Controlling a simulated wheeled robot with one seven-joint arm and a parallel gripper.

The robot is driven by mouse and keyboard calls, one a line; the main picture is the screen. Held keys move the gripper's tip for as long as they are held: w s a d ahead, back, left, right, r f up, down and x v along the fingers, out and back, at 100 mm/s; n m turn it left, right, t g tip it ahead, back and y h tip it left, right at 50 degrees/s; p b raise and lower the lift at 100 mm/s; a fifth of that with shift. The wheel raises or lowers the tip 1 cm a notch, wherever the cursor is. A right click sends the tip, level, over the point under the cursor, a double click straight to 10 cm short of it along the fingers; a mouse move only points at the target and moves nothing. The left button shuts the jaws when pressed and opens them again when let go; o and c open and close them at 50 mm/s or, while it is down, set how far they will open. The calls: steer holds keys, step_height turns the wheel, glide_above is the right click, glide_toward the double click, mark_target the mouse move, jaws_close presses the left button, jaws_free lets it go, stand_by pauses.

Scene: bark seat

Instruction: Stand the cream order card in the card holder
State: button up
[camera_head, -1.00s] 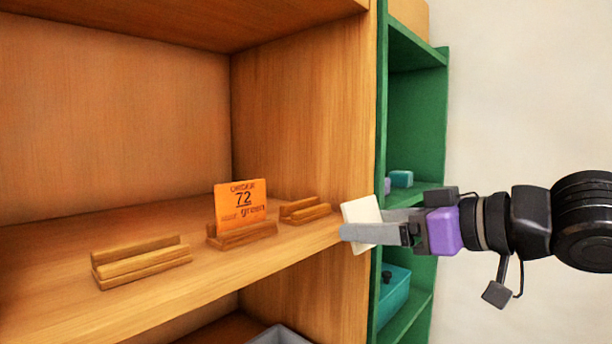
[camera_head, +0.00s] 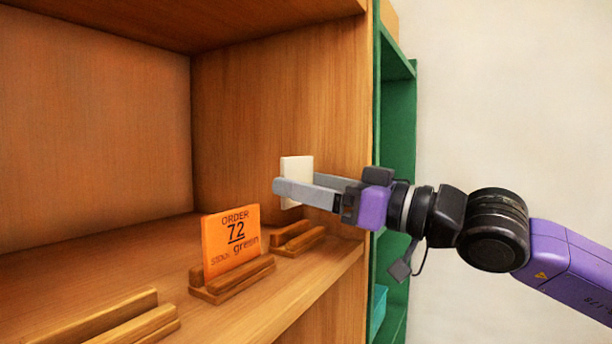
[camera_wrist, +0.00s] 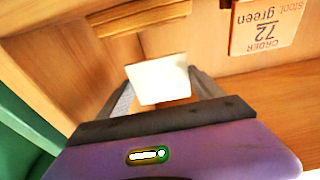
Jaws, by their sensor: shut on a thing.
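The cream order card (camera_head: 297,172) is held upright between the fingers of my gripper (camera_head: 283,187). In the wrist view the cream card (camera_wrist: 160,80) shows between the two fingers, its face plain. My gripper is shut on it, above the shelf and above the rightmost wooden card holder (camera_head: 298,240). That holder is empty and also shows in the wrist view (camera_wrist: 140,16). The middle holder (camera_head: 232,283) bears an orange card (camera_head: 231,242) reading "ORDER 72". The left holder (camera_head: 120,325) is empty and partly cut off by the frame edge.
The wooden shelf (camera_head: 318,278) has a right side wall (camera_head: 290,90) close behind the gripper. A green shelf unit (camera_head: 397,130) stands to the right, with a teal box (camera_head: 377,308) low in it. The orange card stands left of my gripper.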

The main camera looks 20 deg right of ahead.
mark_target(310, 234)
steer(key=shift+f+p, duration=0.4)
steer(key=shift+f, duration=1.55)
steer(key=shift+f+b, duration=0.4)
steer(key=shift+f, duration=0.05)
steer(key=shift+f+b, duration=0.1)
steer(key=shift+b, duration=0.4)
steer(key=shift+b, duration=1.1)
steer(key=shift+f+b, duration=0.4)
steer(key=shift+b, duration=0.65)
steer(key=o, duration=1.5)
steer(key=shift+r, duration=0.2)
steer(key=shift+r+p, duration=0.65)
steer(key=shift+r, duration=2.75)
